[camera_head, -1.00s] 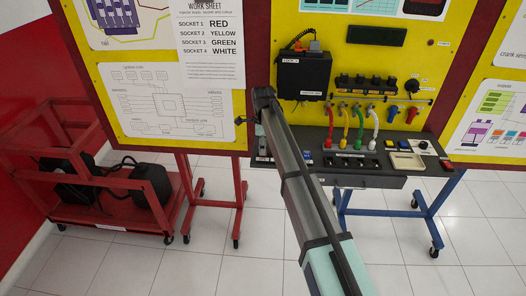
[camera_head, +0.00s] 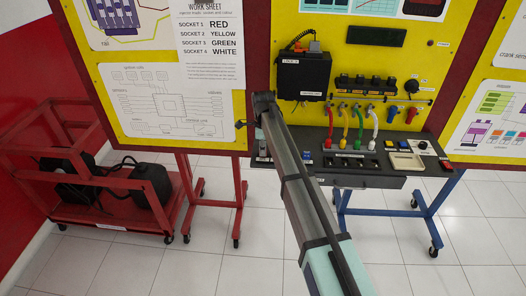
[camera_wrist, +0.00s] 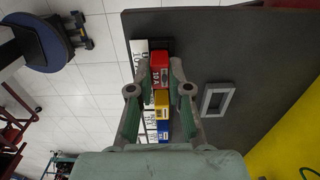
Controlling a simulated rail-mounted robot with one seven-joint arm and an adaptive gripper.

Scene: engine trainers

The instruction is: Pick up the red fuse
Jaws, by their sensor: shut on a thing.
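The red fuse (camera_wrist: 160,75), marked 10 A, shows in the wrist view at the far end of a row of fuses. My gripper (camera_wrist: 160,64) is shut on it, with one fingertip at each side. A yellow fuse (camera_wrist: 162,98) and a blue fuse (camera_wrist: 163,125) sit nearer in the same row, between the green-padded fingers. I cannot tell whether the red fuse is raised from its place. In the head view my arm covers much of the bench's left end, and the red fuse cannot be made out there.
The dark bench top (camera_head: 345,165) carries coloured leads, switches and a pale tray (camera_head: 407,162). In the wrist view a grey frame (camera_wrist: 217,99) lies right of the fuses. White labels (camera_wrist: 140,72) stand left of them. The yellow panel (camera_head: 400,65) rises behind the bench.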

